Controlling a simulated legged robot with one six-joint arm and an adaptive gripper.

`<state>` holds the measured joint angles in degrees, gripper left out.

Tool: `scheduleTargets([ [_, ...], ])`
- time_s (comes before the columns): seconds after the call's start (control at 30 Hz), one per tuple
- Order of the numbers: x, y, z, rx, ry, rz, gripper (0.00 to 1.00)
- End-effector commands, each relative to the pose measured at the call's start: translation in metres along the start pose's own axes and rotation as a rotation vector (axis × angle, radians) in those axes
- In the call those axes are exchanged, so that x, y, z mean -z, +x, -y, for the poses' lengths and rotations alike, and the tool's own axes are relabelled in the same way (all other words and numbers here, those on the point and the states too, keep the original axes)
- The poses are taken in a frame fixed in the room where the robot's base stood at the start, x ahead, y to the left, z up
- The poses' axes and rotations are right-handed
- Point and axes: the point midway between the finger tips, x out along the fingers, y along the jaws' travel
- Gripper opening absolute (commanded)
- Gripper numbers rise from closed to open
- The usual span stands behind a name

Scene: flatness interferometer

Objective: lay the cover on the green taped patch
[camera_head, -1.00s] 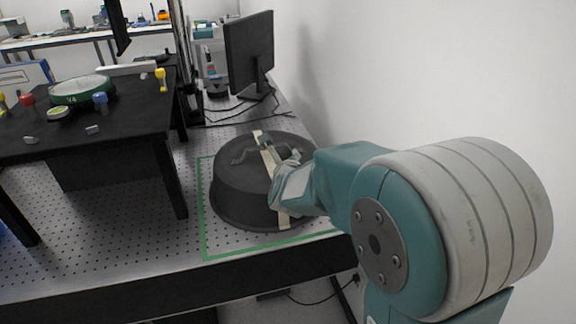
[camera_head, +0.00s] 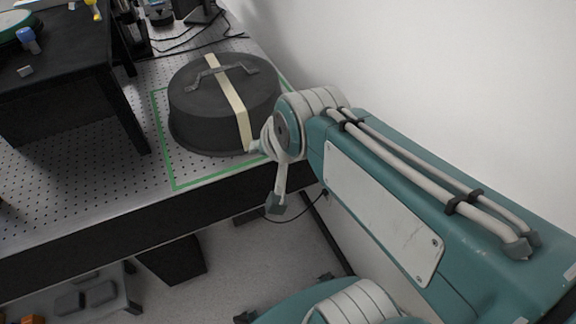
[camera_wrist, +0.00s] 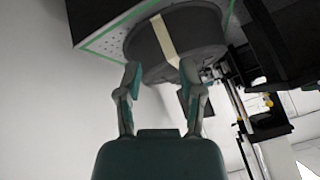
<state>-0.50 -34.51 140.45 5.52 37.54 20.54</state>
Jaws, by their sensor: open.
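The cover (camera_head: 205,115) is a round dark grey lid with a handle (camera_head: 222,74) and a cream band across it. It sits upright inside the green taped outline (camera_head: 167,150) on the perforated table. The wrist view also shows the cover (camera_wrist: 200,38), with a stretch of green tape (camera_wrist: 110,25) beside it. My gripper (camera_wrist: 158,72) is open and empty, its two fingers pointing toward the cover's side, apart from it as far as I can tell. In the head view my gripper (camera_head: 277,205) hangs past the table's front edge, partly hidden behind my arm.
A black raised platform (camera_head: 60,75) with legs stands left of the cover. Cables and a monitor base (camera_head: 203,15) lie behind it. A white wall rises on the right. The floor below the table's front edge shows a dark bin (camera_head: 172,262).

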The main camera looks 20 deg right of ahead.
Motion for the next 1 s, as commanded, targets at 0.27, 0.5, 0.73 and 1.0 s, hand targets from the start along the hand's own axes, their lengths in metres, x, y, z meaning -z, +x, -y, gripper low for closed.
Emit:
scheduleTargets([
  [0.27, -0.046, -0.032, -0.034, -0.093, -0.409, 0.126, 0.49],
  [0.5, -0.048, -0.032, -0.035, -0.096, -0.425, 0.133, 0.49],
  [0.73, -0.047, -0.032, -0.035, -0.095, -0.423, 0.132, 0.49],
  [1.0, -0.047, -0.032, -0.035, -0.095, -0.423, 0.132, 0.49],
])
